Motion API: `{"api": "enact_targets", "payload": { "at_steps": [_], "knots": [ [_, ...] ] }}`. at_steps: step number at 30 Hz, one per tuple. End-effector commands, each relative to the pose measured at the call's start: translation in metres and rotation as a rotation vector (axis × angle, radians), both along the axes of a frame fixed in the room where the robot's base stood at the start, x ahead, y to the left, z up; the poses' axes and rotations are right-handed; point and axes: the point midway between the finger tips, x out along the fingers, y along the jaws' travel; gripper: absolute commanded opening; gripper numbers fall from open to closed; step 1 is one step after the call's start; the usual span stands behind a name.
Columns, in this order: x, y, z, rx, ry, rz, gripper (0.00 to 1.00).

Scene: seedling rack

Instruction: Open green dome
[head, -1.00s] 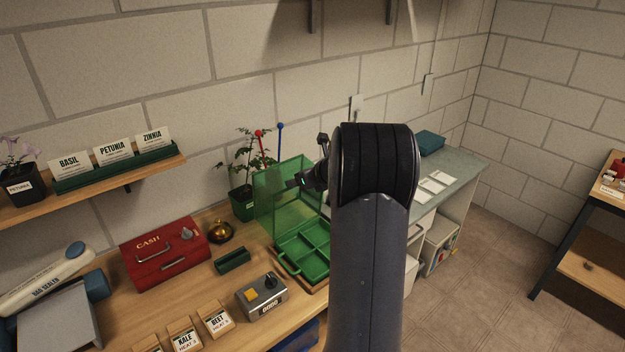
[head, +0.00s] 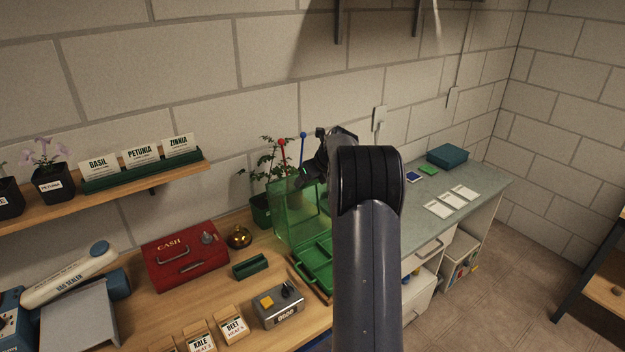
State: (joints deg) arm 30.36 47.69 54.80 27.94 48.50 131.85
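The green dome (head: 297,216) is a see-through green lid standing raised at the back of the green tray (head: 312,272) on the wooden bench. The tray is divided into compartments, and its right part is hidden behind my arm. My gripper (head: 312,178) is up at the top right edge of the dome, partly behind my own arm. I cannot tell whether its fingers are open or shut, or whether they touch the dome.
A potted plant (head: 262,207) stands behind the dome, with red and blue-tipped stakes near it. A brass bell (head: 238,237), red cash box (head: 186,257), small green box (head: 250,265) and grey button box (head: 278,306) stand left of the tray. The grey-green counter (head: 476,181) lies right.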

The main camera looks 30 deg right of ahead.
Motion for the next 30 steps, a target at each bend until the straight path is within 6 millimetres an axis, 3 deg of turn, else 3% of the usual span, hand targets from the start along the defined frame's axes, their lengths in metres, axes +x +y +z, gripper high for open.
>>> {"api": "enact_targets", "payload": {
  "at_steps": [10, 11, 18, 30],
  "knots": [
    [0.0006, -0.0001, 0.0016, -0.001, -0.002, 0.000, 0.22],
    [0.0006, -0.0001, 0.0016, -0.001, -0.002, 0.000, 0.65],
    [0.0003, -0.0001, 0.0008, -0.001, 0.000, 0.001, 0.85],
    [-0.0068, -0.0012, 0.0086, -0.001, -0.001, 0.000, 0.85]
  ]
}}
